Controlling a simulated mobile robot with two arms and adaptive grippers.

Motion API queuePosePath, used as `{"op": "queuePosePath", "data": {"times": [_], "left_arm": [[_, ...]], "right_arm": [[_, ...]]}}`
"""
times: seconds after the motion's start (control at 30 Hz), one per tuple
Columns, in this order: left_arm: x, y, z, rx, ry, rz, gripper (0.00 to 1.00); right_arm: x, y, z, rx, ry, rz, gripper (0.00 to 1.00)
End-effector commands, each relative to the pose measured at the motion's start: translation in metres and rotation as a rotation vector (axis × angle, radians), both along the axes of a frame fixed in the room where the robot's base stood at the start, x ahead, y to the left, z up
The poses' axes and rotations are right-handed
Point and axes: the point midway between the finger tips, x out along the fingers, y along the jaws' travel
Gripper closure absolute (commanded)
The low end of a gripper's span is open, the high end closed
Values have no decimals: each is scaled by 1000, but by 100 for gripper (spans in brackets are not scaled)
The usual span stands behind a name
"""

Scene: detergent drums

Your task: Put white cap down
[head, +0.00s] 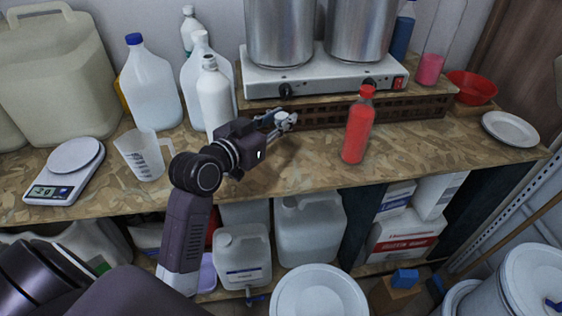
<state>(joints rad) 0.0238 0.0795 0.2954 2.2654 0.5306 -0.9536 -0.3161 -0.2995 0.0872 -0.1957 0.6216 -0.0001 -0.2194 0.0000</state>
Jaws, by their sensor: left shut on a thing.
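My left gripper (284,121) reaches over the wooden bench top (300,163), in front of the hot plate's stand. It is shut on the white cap (291,117), a small pale thing at the fingertips. The cap is small here and partly hidden by the fingers. It appears a little above the bench, but the exact gap is hard to tell. My right gripper is not in view.
A red bottle (357,128) stands right of the gripper, a white bottle (215,98) close behind my arm. A measuring jug (142,156) and scale (66,172) are left. The hot plate (330,77) carries two metal pots. Bench between gripper and red bottle is clear.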

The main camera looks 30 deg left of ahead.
Motion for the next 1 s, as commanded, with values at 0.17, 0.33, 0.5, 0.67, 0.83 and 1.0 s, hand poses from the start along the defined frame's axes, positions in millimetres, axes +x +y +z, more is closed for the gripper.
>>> {"op": "queuePosePath", "data": {"times": [0.17, 0.33, 0.5, 0.67, 0.83, 1.0], "left_arm": [[-1, 0, -52, -3, 6, 1, 100], [-1, 0, -84, -1, 3, 0, 100], [0, 0, -97, 1, 1, -1, 100], [0, 0, -122, -1, 3, -2, 100], [0, 0, -137, 0, -1, 0, 100], [0, 0, -137, 2, -2, 0, 100]], "right_arm": [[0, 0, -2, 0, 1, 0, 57], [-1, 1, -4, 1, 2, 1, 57], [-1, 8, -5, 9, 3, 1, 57], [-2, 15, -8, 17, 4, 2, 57], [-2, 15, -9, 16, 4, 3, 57], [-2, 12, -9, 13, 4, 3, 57]]}}
